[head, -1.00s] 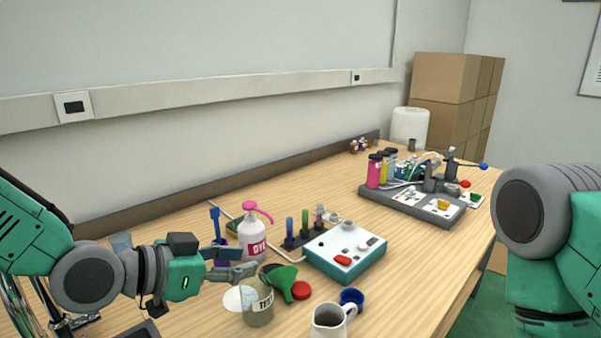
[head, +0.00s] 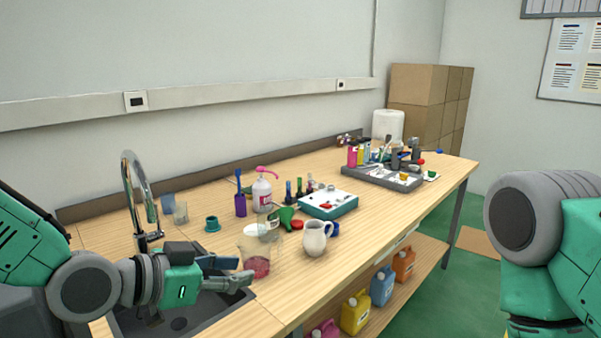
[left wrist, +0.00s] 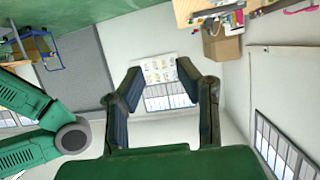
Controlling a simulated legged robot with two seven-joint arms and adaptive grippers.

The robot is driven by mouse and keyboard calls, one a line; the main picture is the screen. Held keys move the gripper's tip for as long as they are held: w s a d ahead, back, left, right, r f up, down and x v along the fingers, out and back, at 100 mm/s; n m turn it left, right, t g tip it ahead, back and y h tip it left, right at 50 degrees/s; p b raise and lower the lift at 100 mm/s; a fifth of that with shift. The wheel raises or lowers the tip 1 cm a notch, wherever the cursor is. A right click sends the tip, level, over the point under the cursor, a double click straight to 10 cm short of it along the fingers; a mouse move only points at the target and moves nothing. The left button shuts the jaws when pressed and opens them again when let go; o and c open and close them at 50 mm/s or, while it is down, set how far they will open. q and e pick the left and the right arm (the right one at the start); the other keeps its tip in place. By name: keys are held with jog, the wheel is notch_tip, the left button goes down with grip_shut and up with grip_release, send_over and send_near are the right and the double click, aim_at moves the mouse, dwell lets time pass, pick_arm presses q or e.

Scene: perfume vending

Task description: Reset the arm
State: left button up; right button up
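My left gripper (head: 238,272) is at the lower left of the head view, over the front of the counter beside the sink. The left wrist view shows its two fingers (left wrist: 164,88) apart with nothing between them. A clear beaker with red at its bottom (head: 257,267) stands just beyond the fingertips in the head view; I cannot tell whether they touch. My right arm (head: 540,240) shows at the right edge of the head view, clear of the table; its gripper is out of frame.
The wooden table (head: 285,295) holds a white pitcher (head: 316,238), a pink-topped bottle (head: 262,195), a teal-sided box (head: 328,204) and a grey tray (head: 382,177). A sink (head: 175,320) with a tall faucet (head: 133,190) lies at left. Coloured jugs (head: 356,312) stand on the lower shelf.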

pick_arm(q)
jog(key=s+a+f+n+g+y+b, duration=0.15)
jog(key=s+f, duration=0.25)
jog(key=f, duration=0.4)
jog(key=s+a+f+n+g+y, duration=0.1)
jog(key=s+a+f+n+y, duration=0.2)
jog(key=f, duration=0.6)
jog(key=s+a+f+n+g+y+b, duration=0.1)
jog(key=s+a+f+g, duration=0.1)
jog(key=s+f, duration=0.5)
jog(key=s+a+f+n+g+y+b, duration=0.1)
jog(key=s+a+f+n+g+y, duration=0.2)
jog(key=s+a+f, duration=0.7)
jog(key=s+f+g+y, duration=0.1)
jog(key=s+f, duration=0.2)
jog(key=s, duration=0.2)
jog(key=shift+a+f+n+y, duration=0.15)
jog(key=shift+a+n+y, duration=0.2)
pick_arm(e)
jog(key=f, duration=0.4)
jog(key=shift+s+d, duration=0.1)
jog(key=shift+s, duration=0.15)
pick_arm(q)
jog(key=shift+w+d, duration=0.1)
jog(key=shift+d, duration=0.05)
pick_arm(e)
jog(key=shift+d, duration=0.1)
